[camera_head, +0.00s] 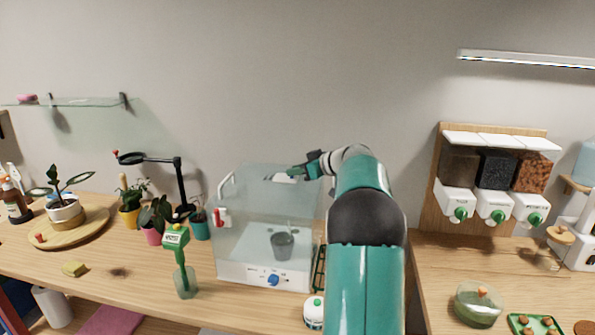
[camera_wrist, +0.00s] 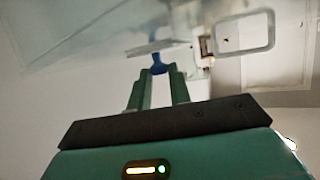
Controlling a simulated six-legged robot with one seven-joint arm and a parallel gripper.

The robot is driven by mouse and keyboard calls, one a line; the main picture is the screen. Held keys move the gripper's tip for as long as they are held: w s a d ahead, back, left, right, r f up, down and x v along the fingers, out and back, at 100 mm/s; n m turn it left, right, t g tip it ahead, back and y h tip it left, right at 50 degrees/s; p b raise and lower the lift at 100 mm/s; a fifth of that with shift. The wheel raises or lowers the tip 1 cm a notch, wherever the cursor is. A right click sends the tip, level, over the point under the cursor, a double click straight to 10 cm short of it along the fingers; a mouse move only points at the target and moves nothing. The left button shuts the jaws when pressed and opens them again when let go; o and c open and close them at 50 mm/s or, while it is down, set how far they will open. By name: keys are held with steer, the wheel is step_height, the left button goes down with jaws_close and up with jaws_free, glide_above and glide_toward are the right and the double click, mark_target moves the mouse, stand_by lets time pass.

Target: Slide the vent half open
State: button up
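The clear propagator box (camera_head: 240,245) stands on the bench left of my arm, with a white base and a see-through lid. The vent plate (camera_head: 284,178) is a small pale piece on the lid's top; it also shows as a thin grey plate in the wrist view (camera_wrist: 150,48). A blue knob (camera_wrist: 158,66) sits at the plate. My gripper (camera_head: 293,172) is over the lid's top. In the wrist view its two green fingers (camera_wrist: 160,74) stand close together with the knob between their tips, and appear shut on it. How far the vent is open is unclear.
A red clip (camera_head: 221,217) and white handle (camera_head: 226,184) are at the box's left. Dispensers (camera_head: 497,190) hang right.

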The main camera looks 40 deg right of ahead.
jaws_close()
steer(key=shift+w+a, duration=0.2)
steer(key=shift+w, duration=0.05)
steer(key=o, duration=0.6)
jaws_free()
steer(key=v, duration=1.4)
steer(key=shift+w, duration=0.1)
